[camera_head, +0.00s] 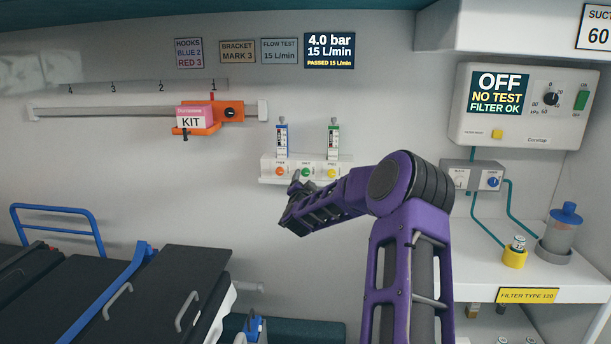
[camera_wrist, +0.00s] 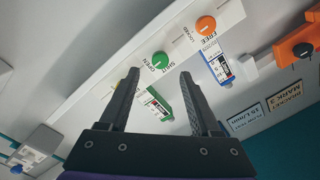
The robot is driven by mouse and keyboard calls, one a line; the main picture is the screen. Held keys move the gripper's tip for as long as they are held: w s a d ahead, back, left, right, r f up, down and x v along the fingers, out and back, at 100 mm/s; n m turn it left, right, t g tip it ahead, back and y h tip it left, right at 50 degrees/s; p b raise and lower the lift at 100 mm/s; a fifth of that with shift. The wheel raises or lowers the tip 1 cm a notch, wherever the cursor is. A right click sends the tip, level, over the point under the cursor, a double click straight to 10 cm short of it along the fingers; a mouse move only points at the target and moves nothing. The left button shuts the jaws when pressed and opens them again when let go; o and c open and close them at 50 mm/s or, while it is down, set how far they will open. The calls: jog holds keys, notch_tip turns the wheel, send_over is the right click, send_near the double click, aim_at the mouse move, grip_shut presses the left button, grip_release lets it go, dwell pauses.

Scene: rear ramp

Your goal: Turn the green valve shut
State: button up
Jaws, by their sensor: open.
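The green valve is a round green knob (camera_head: 306,173) on a white wall panel, between an orange and a yellow knob. In the wrist view the green knob (camera_wrist: 160,60) lies between and just beyond my fingertips, with SHUT and OPEN labels beside it. I cannot tell clearly which label its mark points to. My gripper (camera_wrist: 159,72) is open and empty, its two fingers apart on either side of the knob in the picture; contact does not show. In the head view my gripper (camera_head: 294,186) is just below the panel, at its left part.
The orange knob (camera_wrist: 205,25), marked FREE and LOCKED, is close by. Two flowmeters, blue-labelled (camera_head: 282,139) and green-labelled (camera_head: 333,141), rise above the panel. A sign (camera_head: 330,51) reads 4.0 bar, 15 L/min. An orange bracket holds a KIT box (camera_head: 192,118) on the rail. A stretcher stands lower left.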

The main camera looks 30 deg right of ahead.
aim_at(306, 173)
jog(key=shift+x, duration=2.8)
jog(key=shift+c, duration=0.2)
grip_shut()
